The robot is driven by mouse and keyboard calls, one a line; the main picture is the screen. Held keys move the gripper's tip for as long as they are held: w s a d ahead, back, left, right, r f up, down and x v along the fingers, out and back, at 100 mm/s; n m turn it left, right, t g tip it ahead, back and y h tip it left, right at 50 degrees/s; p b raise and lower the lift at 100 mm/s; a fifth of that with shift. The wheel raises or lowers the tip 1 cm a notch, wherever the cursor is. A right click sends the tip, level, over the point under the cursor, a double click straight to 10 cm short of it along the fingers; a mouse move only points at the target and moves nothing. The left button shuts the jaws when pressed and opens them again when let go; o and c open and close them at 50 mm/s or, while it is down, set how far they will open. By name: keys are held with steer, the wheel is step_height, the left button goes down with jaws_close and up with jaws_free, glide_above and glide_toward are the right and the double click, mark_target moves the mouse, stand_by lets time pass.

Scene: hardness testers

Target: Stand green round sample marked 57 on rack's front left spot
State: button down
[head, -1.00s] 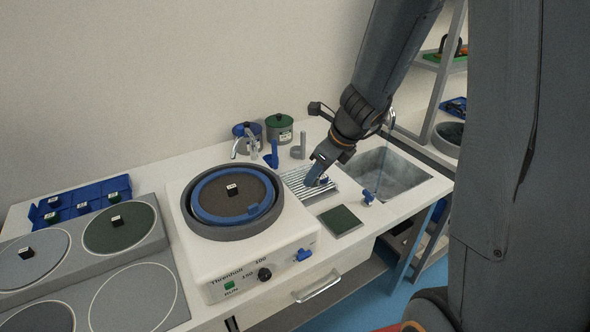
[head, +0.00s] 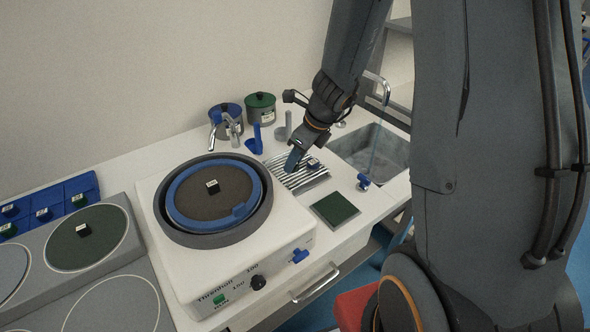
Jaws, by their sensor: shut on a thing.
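The rack (head: 318,184) is a pale ribbed grid on the bench between the round machine and the sink. My gripper (head: 293,164) points down over the rack's left part. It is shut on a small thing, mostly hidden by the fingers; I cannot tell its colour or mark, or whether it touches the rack. A small dark sample with a pale tag (head: 313,163) is on the rack just right of the fingers. No number 57 is readable here.
The white machine with a round blue-rimmed disc (head: 242,211) stands left of the rack. A green pad (head: 336,209) lies in front, and a sink (head: 372,153) is to the right. Two lidded jars (head: 260,109) and a blue holder (head: 254,139) stand behind.

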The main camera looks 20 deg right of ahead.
mark_target(297, 165)
steer(key=shift+f+b, duration=0.45)
steer(key=shift+f, duration=1.15)
steer(key=c, duration=1.3)
jaws_free()
steer(key=shift+f, duration=0.1)
steer(key=shift+c, duration=0.2)
steer(key=p+v, duration=0.3)
steer(key=v, duration=0.9)
steer(key=s+a+n+g+h, duration=0.1)
steer(key=s+n, duration=0.5)
steer(key=n, duration=0.8)
steer(key=s+a+n+g+h, duration=0.1)
steer(key=s+a+n+h, duration=0.1)
steer(key=s+n, duration=0.5)
steer(key=n, duration=0.6)
steer(key=shift+a+r+n, duration=0.3)
steer(key=shift+r+n, duration=0.05)
steer(key=shift+n, duration=0.05)
